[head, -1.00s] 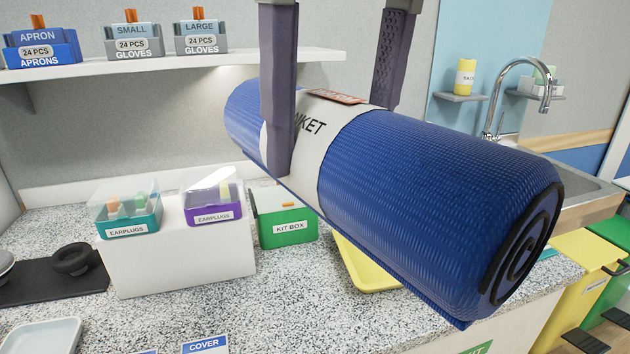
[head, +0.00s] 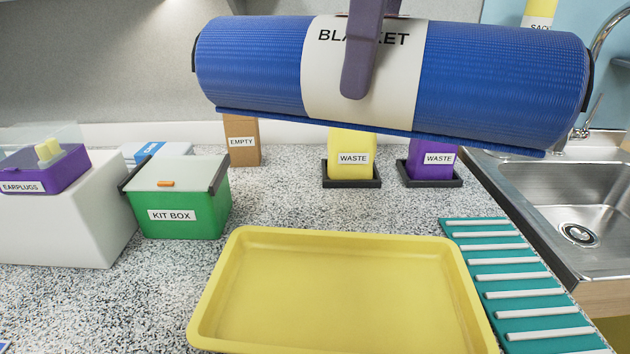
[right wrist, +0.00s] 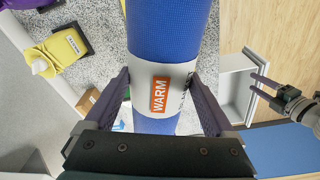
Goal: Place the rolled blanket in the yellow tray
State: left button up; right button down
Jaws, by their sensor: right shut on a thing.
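The rolled blanket (head: 490,75) is a thick blue roll with a white label band. My right gripper (right wrist: 160,80) is shut on it around the band, one finger on each side. In the head view one finger shows in front of the label; the other is hidden behind the roll. The blanket is held in the air, lying crosswise and nearly level, at the top of the head view. The yellow tray (head: 345,295) lies empty on the counter, lower in the picture. My left gripper (right wrist: 264,90) shows at the right of the right wrist view, open and empty.
A green kit box (head: 180,200) stands left of the tray. A teal ribbed mat (head: 510,280) lies along its right side, then the sink (head: 570,200). Yellow (head: 352,150) and purple (head: 432,158) waste containers and an EMPTY box (head: 242,140) stand behind.

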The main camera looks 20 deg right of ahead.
jog(key=n, duration=0.1)
jog(key=f, duration=0.1)
jog(key=f+n+b, duration=0.1)
jog(key=shift+w+a+f+n, duration=0.2)
jog(key=shift+w+a+n, duration=0.1)
jog(key=shift+w+a, duration=0.05)
pick_arm(q)
jog(key=f, duration=0.1)
jog(key=f+b, duration=0.2)
jog(key=f, duration=0.1)
jog(key=shift+d, duration=0.35)
pick_arm(e)
send_over(342, 297)
notch_tip(342, 297, down, 20)
jog(key=shift+r, duration=0.15)
grip_release()
jog(key=shift+f, duration=0.2)
pick_arm(q)
jog(key=shift+a+f, duration=0.1)
pick_arm(e)
jog(key=shift+r, duration=0.1)
pick_arm(q)
jog(key=shift+r+p, duration=0.65)
jog(key=shift+r, duration=0.15)
pick_arm(e)
notch_tip(342, 297, up, 12)
jog(key=d, duration=0.1)
jog(key=shift+s+d, duration=0.2)
jog(key=shift+s, duration=0.1)
